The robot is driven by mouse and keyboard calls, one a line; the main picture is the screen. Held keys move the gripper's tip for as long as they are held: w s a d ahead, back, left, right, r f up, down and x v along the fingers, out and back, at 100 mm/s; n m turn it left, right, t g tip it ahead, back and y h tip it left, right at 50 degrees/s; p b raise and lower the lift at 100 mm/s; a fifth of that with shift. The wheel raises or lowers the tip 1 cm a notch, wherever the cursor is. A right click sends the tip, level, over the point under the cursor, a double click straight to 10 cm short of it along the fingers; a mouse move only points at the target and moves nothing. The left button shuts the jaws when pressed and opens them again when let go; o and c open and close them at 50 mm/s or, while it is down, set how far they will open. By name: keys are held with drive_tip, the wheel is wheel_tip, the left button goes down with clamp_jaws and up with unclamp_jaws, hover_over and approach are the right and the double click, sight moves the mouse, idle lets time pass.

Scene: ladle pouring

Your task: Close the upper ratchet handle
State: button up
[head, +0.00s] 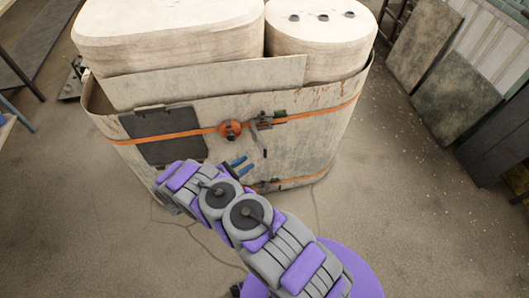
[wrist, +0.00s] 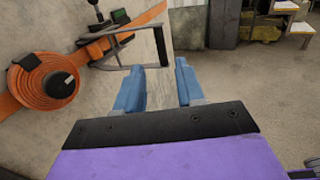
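The upper ratchet (head: 262,121) sits on the upper orange strap, just right of the orange strap coil (head: 230,130). Its dark handle (head: 265,143) hangs down, swung out from the strap. In the wrist view the handle (wrist: 162,47) is a frame with a bar at its outer end, ahead of my fingertips. My gripper (head: 239,166) has two blue fingers and is below and left of the handle in the head view. In the wrist view my gripper (wrist: 160,80) is open, with nothing between the fingers. I cannot tell whether the left finger touches the handle.
The straps go around a large, pale, worn container (head: 300,143) holding two bulky pale blocks (head: 170,30). A lower orange strap (head: 300,181) runs near its base. A dark panel (head: 165,135) is on its front. The floor (head: 400,220) to the right is clear.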

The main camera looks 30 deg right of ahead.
sight(265, 151)
drive_tip(key=d, duration=0.3)
drive_tip(key=w+d+b, duration=0.1)
drive_tip(key=d, duration=0.3)
drive_tip(key=w+d, duration=0.1)
drive_tip(key=d, duration=0.2)
drive_tip(key=shift+d+b, duration=0.15)
drive_tip(key=shift+b, duration=0.25)
drive_tip(key=shift+c, duration=0.2)
clamp_jaws()
